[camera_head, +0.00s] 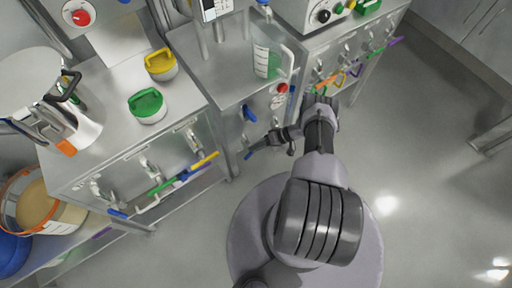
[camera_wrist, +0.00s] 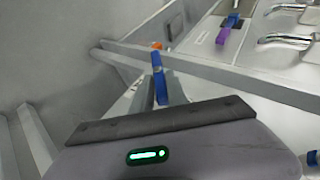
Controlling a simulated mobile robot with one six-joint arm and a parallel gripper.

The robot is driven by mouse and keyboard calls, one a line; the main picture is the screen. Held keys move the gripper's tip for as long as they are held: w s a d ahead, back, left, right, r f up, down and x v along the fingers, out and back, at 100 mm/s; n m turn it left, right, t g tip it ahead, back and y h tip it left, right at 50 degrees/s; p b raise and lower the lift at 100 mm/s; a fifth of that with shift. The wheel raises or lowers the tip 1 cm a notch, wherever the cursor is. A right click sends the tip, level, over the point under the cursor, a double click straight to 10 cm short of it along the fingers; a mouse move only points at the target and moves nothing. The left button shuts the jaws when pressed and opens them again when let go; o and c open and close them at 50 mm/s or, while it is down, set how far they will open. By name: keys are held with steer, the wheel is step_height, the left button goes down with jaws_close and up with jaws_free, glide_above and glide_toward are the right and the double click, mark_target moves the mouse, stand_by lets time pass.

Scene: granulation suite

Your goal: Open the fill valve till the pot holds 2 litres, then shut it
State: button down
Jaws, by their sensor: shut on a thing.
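A clear graduated pot (camera_head: 262,62) with a pale handle stands on the middle cabinet's top in the head view. My gripper (camera_head: 262,147) is low in front of that cabinet, shut on a blue lever handle (camera_head: 252,153). In the wrist view the blue lever handle (camera_wrist: 158,78), with a small orange part beyond it, stands at my dark fingers (camera_wrist: 155,95). Whether this lever is the fill valve, and whether the valve is open, I cannot tell.
A blue handle (camera_head: 249,114) and a red knob (camera_head: 282,88) are on the cabinet front. Coloured levers line the left cabinet (camera_head: 130,165) and the right bench (camera_head: 345,70). A grey rail (camera_wrist: 220,70) crosses the wrist view. Floor (camera_head: 420,180) on the right is clear.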

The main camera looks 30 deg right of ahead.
steer(key=shift+w+d, duration=0.1)
steer(key=shift+w, duration=0.05)
stand_by(0.4)
steer(key=c, duration=1.3)
jaws_free()
steer(key=v, duration=1.7)
steer(key=shift+d+f+p, duration=0.1)
steer(key=shift+d+p, duration=0.2)
